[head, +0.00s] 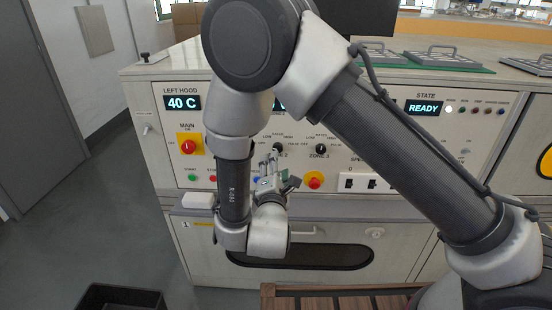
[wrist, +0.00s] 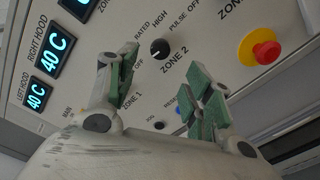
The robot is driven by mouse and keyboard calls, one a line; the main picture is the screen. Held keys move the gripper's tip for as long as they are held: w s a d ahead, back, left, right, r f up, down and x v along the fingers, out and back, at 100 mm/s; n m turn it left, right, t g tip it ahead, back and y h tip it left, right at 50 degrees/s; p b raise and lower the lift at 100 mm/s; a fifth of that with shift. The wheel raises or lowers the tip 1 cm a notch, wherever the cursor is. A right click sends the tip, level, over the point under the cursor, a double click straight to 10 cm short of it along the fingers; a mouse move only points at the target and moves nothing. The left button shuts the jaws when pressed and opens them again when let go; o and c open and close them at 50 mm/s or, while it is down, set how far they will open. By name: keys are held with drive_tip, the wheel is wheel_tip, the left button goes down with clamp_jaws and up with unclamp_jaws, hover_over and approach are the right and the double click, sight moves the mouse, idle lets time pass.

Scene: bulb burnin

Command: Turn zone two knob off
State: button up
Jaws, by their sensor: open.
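The zone two knob (wrist: 160,48) is a small round black knob on the pale control panel, above its ZONE 2 label in the wrist view. A faint pale mark shows on it, but its setting is too small to read surely. My gripper (wrist: 162,82) is open and empty, with green-padded fingers spread on either side below the knob in that view, apart from it.
The zone three knob (head: 321,149) is just right of my gripper. A red stop button on yellow (head: 314,180) sits below it and also shows in the wrist view (wrist: 260,47). The red main switch (head: 188,146) is at left. A dark bin (head: 122,297) stands on the floor.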

drive_tip(key=shift+s, duration=1.6)
